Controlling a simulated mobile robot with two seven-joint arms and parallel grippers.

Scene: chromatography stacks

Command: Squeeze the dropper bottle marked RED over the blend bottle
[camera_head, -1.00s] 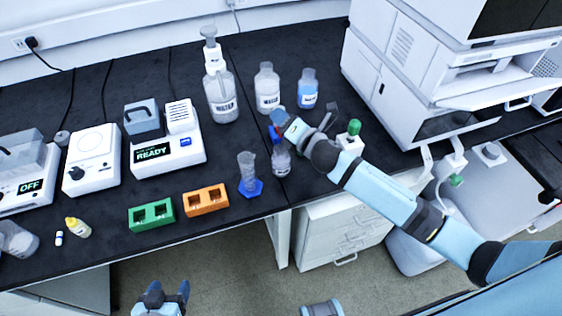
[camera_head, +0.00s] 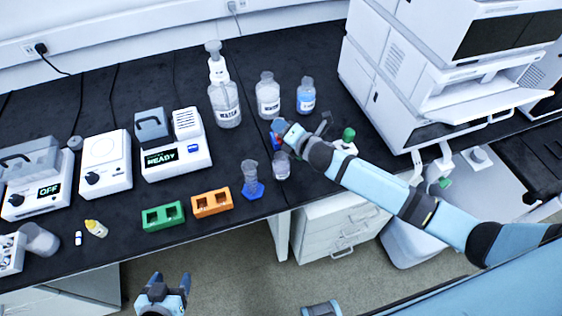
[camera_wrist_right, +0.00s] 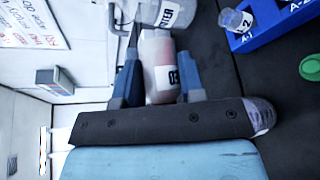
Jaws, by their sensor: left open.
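My right gripper (camera_head: 278,137) hangs over the bench's front part, just behind a small clear bottle (camera_head: 281,166), which looks like the blend bottle, though its label is unreadable. In the right wrist view, my right gripper (camera_wrist_right: 160,88) has its blue fingers on both sides of a translucent bottle (camera_wrist_right: 160,55) with pinkish contents. Its partly hidden, turned label fits the RED dropper bottle. Its tip cannot be made out. A clear rounded piece (camera_wrist_right: 262,115) shows past the gripper's edge. My left gripper (camera_head: 163,290) is open and empty, in front of the bench.
WATER bottles (camera_head: 268,97) stand behind. Orange (camera_head: 212,202) and green (camera_head: 163,217) racks are left. The wrist view shows a blue rack (camera_wrist_right: 270,28) with a vial. A white instrument stack (camera_head: 400,75) stands right.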

